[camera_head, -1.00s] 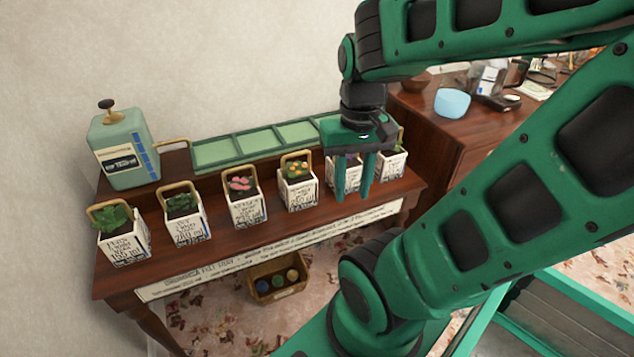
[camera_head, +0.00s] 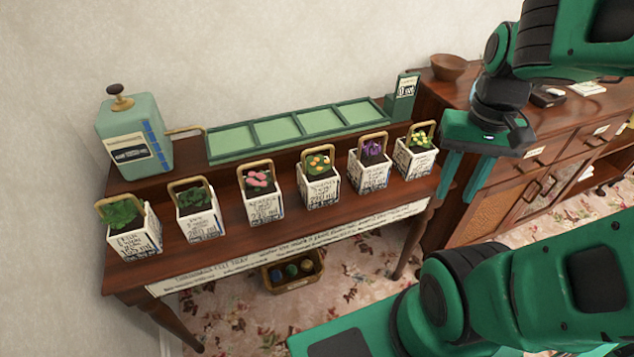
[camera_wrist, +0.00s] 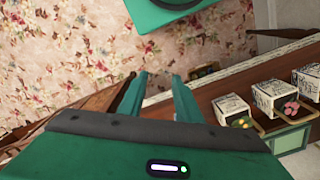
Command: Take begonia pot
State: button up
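Several white square pots with tan handles stand in a row on the wooden table. Their labels are too small for me to tell which is the begonia. From left they hold green leaves (camera_head: 133,240), darker green leaves (camera_head: 200,224), pink flowers (camera_head: 265,207), orange flowers (camera_head: 321,193), purple flowers (camera_head: 369,178) and yellow flowers (camera_head: 416,166). My gripper (camera_head: 456,196) is open and empty, right of the yellow-flowered pot, fingers pointing down. In the wrist view, the open fingers (camera_wrist: 160,85) are left of the pink-flowered pot (camera_wrist: 270,96), with nothing between them.
A green tray (camera_head: 300,133) with several sections lies behind the pots. A pale green dispenser (camera_head: 133,140) stands at the left end. A box with balls (camera_head: 290,270) is under the table. A wooden cabinet (camera_head: 550,150) stands right.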

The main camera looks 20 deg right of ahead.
jog(key=m+t+y, duration=0.2)
jog(key=m+y, duration=0.2)
jog(key=m, duration=0.7)
send_near(318, 148)
jog(key=d, duration=0.1)
jog(key=x, duration=1.1)
jog(key=shift+w+a+r, duration=0.1)
jog(key=shift+a, duration=0.1)
grip_shut()
